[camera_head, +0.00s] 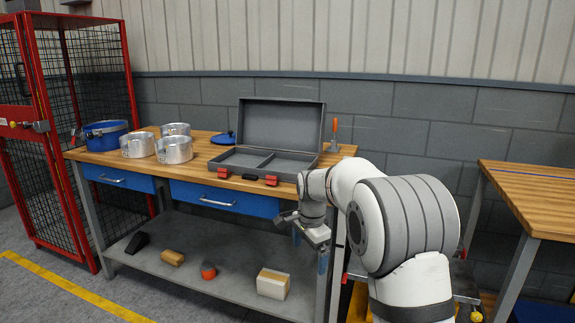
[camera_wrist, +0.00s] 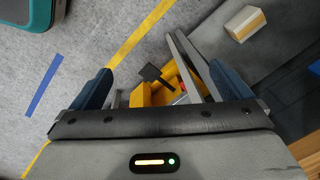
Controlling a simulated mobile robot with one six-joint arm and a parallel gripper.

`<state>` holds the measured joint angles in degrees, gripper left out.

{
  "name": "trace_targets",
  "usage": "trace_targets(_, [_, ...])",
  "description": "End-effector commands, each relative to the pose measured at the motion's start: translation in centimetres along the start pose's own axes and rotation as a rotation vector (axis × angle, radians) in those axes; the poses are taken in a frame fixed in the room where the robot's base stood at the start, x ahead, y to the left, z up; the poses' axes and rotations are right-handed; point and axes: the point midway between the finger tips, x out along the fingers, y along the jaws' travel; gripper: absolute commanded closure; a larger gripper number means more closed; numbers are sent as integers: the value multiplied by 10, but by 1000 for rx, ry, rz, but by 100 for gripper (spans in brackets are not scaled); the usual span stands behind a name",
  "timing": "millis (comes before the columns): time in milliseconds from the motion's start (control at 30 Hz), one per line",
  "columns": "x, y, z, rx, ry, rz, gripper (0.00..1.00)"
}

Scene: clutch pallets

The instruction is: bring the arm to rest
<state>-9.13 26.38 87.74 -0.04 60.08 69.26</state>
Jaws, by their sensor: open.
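My arm (camera_head: 405,225) is white with grey bands and stands at the right of the head view, bent over at the elbow. My gripper (camera_head: 310,245) hangs in front of the right end of the workbench, pointing down, with nothing seen between its fingers. In the wrist view my gripper (camera_wrist: 150,92) shows two blue-grey fingers spread wide apart. Below it are the floor, a yellow line and some yellow items.
The workbench (camera_head: 215,150) holds an open grey case (camera_head: 280,125), several metal pots, a blue pot (camera_head: 104,134) and a screwdriver (camera_head: 335,130). Its lower shelf (camera_head: 225,262) carries loose items. A red mesh cage (camera_head: 45,140) stands left, another table (camera_head: 535,180) right.

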Motion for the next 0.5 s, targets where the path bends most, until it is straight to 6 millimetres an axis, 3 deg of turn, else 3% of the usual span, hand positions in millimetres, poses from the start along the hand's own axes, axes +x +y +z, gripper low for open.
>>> trace_targets(33, [-42, 18, -1, -56, 6, -10, 1])
trace_targets(100, [-74, 43, 1, -146, 12, -18, 1])
trace_targets(300, [-155, 120, 13, -400, 36, -38, 1])
trace_targets(500, [-215, 200, 33, -654, 67, -50, 1])
